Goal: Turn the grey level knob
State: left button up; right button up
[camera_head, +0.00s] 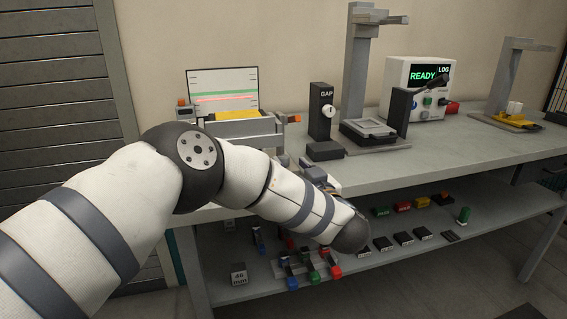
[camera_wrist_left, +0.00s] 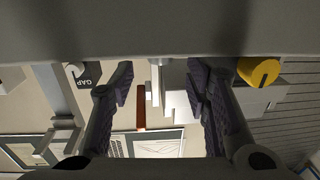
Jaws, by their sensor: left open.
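My left arm reaches in from the left in the head view, and its gripper (camera_head: 318,176) is at the bench's front edge, partly hidden by my forearm. In the left wrist view the gripper (camera_wrist_left: 162,95) is open, with its two dark fingers apart. A narrow grey piece (camera_wrist_left: 155,84) and a pale block (camera_wrist_left: 178,95) show between the fingers. I cannot tell whether the grey piece is the level knob. In the head view a grey fixture (camera_head: 240,127) with a yellow part (camera_head: 237,115) stands behind my arm, which hides its lower front. My right gripper is not in view.
Further right are a grey clamp stand (camera_head: 362,65) and a READY box (camera_head: 420,88). The lower shelf (camera_head: 480,218) holds several small coloured parts. A yellow slotted cylinder (camera_wrist_left: 258,71) is beside the right finger.

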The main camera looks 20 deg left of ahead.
aim_at(286, 160)
pick_arm(q)
jog(key=x, duration=0.3)
jog(key=shift+w+a, duration=0.1)
jog(key=shift+w, duration=0.1)
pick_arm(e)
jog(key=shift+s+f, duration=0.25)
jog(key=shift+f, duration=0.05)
pick_arm(q)
jog(key=shift+c, duration=0.3)
grip_shut()
jog(key=shift+w+f+n+g+y+b, duration=0.15)
jog(key=shift+f+n+g+y+b, duration=0.25)
jog(key=shift+n+g+y+b, duration=0.45)
jog(key=shift+r+b, duration=0.2)
jog(key=shift+b, duration=0.1)
jog(key=shift+r, duration=0.2)
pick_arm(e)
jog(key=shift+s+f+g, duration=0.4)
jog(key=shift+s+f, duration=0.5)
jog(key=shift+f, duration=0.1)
pick_arm(q)
jog(key=shift+o, duration=0.3)
grip_release()
